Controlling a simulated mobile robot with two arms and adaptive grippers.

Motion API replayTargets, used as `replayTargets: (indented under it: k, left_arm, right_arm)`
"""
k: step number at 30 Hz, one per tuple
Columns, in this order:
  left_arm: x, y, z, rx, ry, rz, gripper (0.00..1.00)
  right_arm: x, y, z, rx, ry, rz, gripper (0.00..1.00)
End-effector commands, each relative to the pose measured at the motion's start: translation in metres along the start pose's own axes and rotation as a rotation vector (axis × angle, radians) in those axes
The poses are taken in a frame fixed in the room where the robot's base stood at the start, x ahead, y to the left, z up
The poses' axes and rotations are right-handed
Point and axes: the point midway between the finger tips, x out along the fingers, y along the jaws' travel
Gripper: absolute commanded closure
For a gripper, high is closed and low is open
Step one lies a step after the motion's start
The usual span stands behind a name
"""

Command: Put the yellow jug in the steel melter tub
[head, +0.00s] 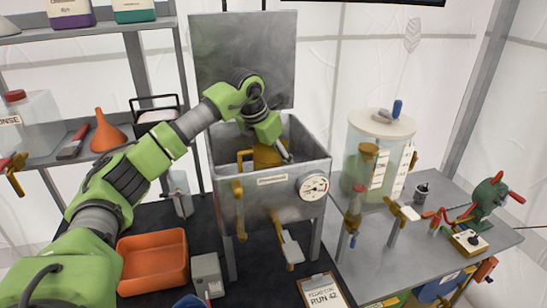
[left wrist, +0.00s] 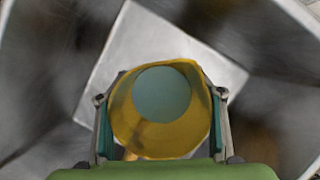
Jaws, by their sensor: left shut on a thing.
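The steel melter tub (head: 312,172) stands in the middle of the head view with its lid (head: 243,62) raised. The yellow jug (head: 268,156) is inside the tub's opening, partly hidden by the tub's front wall and my gripper. In the left wrist view the jug (left wrist: 160,140) is seen from above, with a round blue-green area in its mouth. My left gripper (head: 285,150) reaches down into the tub and is shut on the jug, a finger on each side of it. Whether the jug touches the tub floor cannot be told. My right gripper is not in view.
A dial gauge (head: 313,187) and yellow handles are on the tub's front. An orange bin (head: 153,262) and a clipboard (head: 321,291) lie below. A clear tank (head: 376,160) stands on the right bench. A shelf at left holds an orange funnel (head: 107,132).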

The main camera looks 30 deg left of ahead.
Motion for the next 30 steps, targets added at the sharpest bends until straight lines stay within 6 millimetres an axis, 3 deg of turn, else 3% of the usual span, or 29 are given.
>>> replayTargets:
  k: [5,6,8,20,23,30]
  left_arm:
    - [0.000,0.000,0.001,0.000,-0.004,0.000,0.78]
    - [0.001,0.000,0.000,0.000,0.000,0.000,0.37]
    - [0.001,0.000,0.000,0.000,0.000,0.000,0.21]
    - [-0.002,0.000,0.000,0.000,-0.001,0.000,0.21]
    - [-0.012,0.000,0.001,0.000,-0.004,-0.001,0.21]
    - [-0.060,0.000,0.000,0.001,-0.007,0.000,0.21]
  right_arm:
    - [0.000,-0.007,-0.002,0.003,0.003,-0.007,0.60]
    - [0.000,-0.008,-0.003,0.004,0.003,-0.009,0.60]
    - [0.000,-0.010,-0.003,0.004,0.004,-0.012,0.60]
    - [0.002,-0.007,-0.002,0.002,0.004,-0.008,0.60]
    - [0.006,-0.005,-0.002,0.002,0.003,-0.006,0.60]
    - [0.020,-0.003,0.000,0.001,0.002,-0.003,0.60]
